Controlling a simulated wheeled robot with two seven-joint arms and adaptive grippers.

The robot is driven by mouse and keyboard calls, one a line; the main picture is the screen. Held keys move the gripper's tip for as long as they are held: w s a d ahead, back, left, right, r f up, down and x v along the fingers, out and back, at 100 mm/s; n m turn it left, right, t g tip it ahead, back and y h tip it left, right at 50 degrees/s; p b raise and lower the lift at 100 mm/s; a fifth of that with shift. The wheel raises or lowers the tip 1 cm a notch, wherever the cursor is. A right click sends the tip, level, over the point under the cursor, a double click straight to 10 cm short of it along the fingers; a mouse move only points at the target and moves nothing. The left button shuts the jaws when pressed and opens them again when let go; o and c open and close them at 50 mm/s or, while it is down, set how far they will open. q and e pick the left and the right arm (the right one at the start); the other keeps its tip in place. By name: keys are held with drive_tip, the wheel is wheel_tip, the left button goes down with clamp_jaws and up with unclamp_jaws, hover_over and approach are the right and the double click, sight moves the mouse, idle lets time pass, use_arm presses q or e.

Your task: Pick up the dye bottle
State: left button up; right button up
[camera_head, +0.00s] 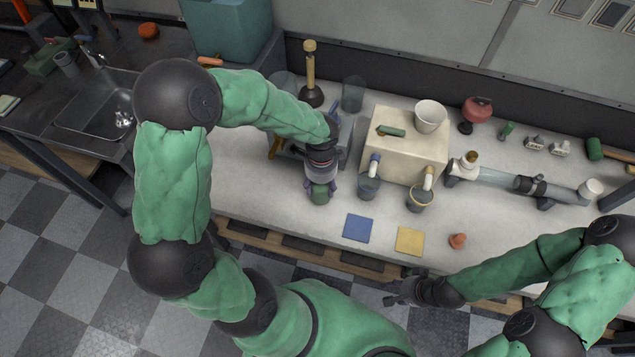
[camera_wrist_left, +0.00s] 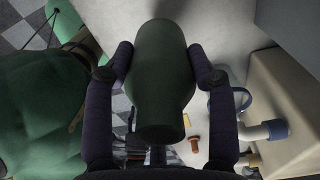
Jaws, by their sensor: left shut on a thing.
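My left gripper (camera_head: 320,188) is shut on a dark green bottle (camera_head: 320,196), taken to be the dye bottle. It is over the counter, left of the drain machine. In the left wrist view the bottle (camera_wrist_left: 162,75) sits between the two dark fingers of my left gripper (camera_wrist_left: 165,75), one on each side. I cannot tell whether the bottle touches the counter. My right gripper (camera_head: 398,292) is away from the bottle, at the counter's front edge on the right. Its fingers are too small to judge.
A beige box (camera_head: 410,150) carries a white cup (camera_head: 430,117) and a small green item (camera_head: 390,131). Two cups stand under its spouts. A blue square (camera_head: 358,228) and a yellow square (camera_head: 410,240) lie in front. A plunger (camera_head: 311,92) stands behind my left arm.

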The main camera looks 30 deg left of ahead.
use_arm(q)
drive_tip(key=s+d+r+p, duration=0.3)
drive_tip(key=d+r, duration=0.5)
drive_tip(key=d, duration=0.3)
drive_tip(key=shift+s+d+p, duration=0.25)
drive_tip(key=shift+s+p, duration=0.1)
drive_tip(key=shift+s, duration=0.2)
drive_tip(key=shift+d, duration=0.1)
idle(0.3)
idle(0.4)
drive_tip(key=w+d+r+n, duration=0.1)
drive_tip(key=w+d+r, duration=0.2)
drive_tip(key=w, duration=0.6)
drive_tip(key=w+d+r+n, duration=0.1)
drive_tip(key=w+d+r, duration=0.2)
drive_tip(key=w, duration=0.6)
drive_tip(key=w+d+n, duration=0.1)
drive_tip(key=w+d, duration=1.1)
drive_tip(key=w, duration=0.4)
drive_tip(key=shift+d+f, duration=0.15)
